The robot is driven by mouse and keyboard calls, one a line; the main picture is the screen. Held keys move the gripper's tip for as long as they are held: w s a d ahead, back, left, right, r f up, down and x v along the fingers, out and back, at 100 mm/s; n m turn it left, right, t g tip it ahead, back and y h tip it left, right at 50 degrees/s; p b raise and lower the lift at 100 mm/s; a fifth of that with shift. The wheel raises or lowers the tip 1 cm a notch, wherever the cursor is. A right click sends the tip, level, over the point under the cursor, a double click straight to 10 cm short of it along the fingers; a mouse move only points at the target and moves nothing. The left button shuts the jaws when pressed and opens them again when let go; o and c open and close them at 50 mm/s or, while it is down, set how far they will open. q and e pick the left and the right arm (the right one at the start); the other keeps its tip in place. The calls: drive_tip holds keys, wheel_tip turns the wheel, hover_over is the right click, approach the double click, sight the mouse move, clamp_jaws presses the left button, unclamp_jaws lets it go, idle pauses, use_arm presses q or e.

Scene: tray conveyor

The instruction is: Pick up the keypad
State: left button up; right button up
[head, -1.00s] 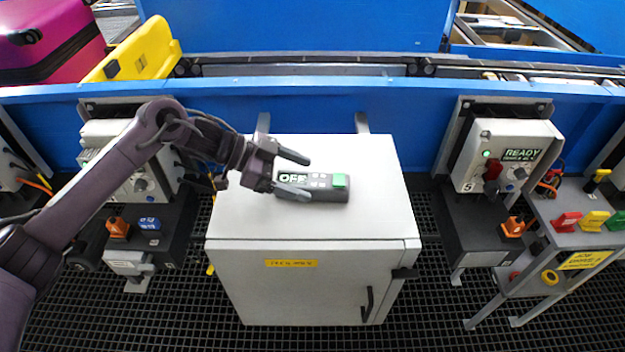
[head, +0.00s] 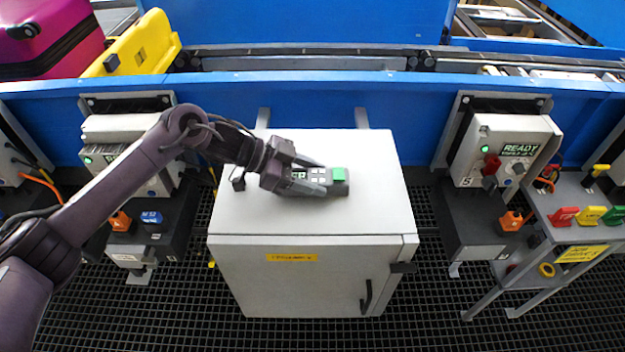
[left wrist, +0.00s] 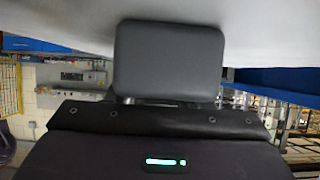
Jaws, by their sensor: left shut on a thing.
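The keypad (head: 338,187) is a dark grey box with a green button and pale keys, on the top of the white cabinet (head: 370,210) in the head view. My left gripper (head: 318,180) is shut on the keypad from the left, one finger along each long side. The gripper covers most of its display. I cannot tell any gap between keypad and cabinet top. In the left wrist view a dark grey block (left wrist: 168,60) fills the middle, and I cannot tell for sure what it is. My right gripper is not in view.
A blue conveyor wall (head: 300,100) runs behind the cabinet. Control boxes stand at both sides, the right one (head: 505,150) reading READY. A small stand (head: 575,215) with coloured handles is at the far right. The cabinet top right of the keypad is clear.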

use_arm(q)
drive_tip(key=shift+r, duration=0.15)
wheel_tip(320, 180, up, 20)
drive_tip(key=b, duration=0.3)
drive_tip(key=shift+b, duration=0.35)
drive_tip(key=shift+p, duration=0.4)
drive_tip(key=shift+f, duration=0.2)
drive_tip(key=b, duration=0.4)
hover_over(312, 176)
wheel_tip(312, 176, down, 8)
drive_tip(key=shift+w+f+b, duration=0.1)
drive_tip(key=shift+f+b, duration=1.75)
drive_tip(key=shift+f, duration=3.7)
drive_tip(key=shift+f, duration=0.25)
